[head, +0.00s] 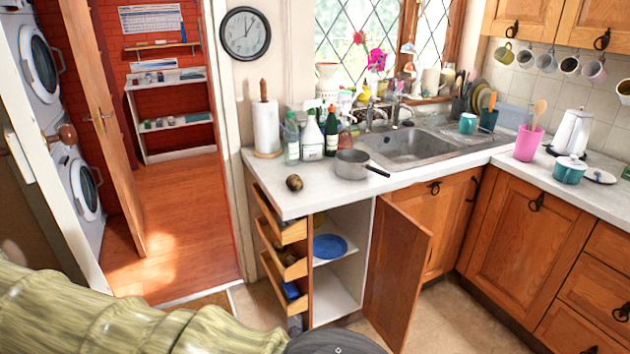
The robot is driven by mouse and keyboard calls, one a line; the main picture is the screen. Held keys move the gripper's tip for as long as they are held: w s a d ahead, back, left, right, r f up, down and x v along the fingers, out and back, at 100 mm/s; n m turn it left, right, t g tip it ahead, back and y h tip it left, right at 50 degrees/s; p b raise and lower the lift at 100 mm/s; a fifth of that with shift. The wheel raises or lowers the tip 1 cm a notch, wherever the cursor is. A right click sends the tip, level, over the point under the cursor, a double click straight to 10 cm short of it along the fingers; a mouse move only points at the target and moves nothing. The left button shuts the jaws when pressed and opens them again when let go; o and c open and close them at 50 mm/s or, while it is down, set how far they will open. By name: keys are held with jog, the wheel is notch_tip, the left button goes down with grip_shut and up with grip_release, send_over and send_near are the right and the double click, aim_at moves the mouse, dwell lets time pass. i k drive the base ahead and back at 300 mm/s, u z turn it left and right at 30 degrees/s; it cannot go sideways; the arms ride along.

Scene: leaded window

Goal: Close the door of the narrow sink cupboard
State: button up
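The narrow sink cupboard (356,232) stands under the left part of the worktop, left of the sink. Its wooden door (398,272) is hinged on the right side of the opening and stands wide open, swung out over the floor. The white interior and shelves show through the opening. A blue plate (330,246) lies on the upper shelf. The door's handle is not visible. I cannot make out my gripper in this view.
Several open trays or drawers (284,228) project at the worktop's left end, beside the opening. A saucepan (352,165) stands on the worktop above. Tiled floor (455,320) is clear right of the door. A doorway to a red-walled room is at left.

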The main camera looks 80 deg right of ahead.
aim_at(400, 248)
jog(key=u, duration=0.5)
jog(key=k, duration=2.9)
jog(key=u, duration=0.75)
jog(key=k, duration=0.45)
jog(key=z, duration=2.65)
jog(key=i, duration=1)
jog(key=u, duration=0.05)
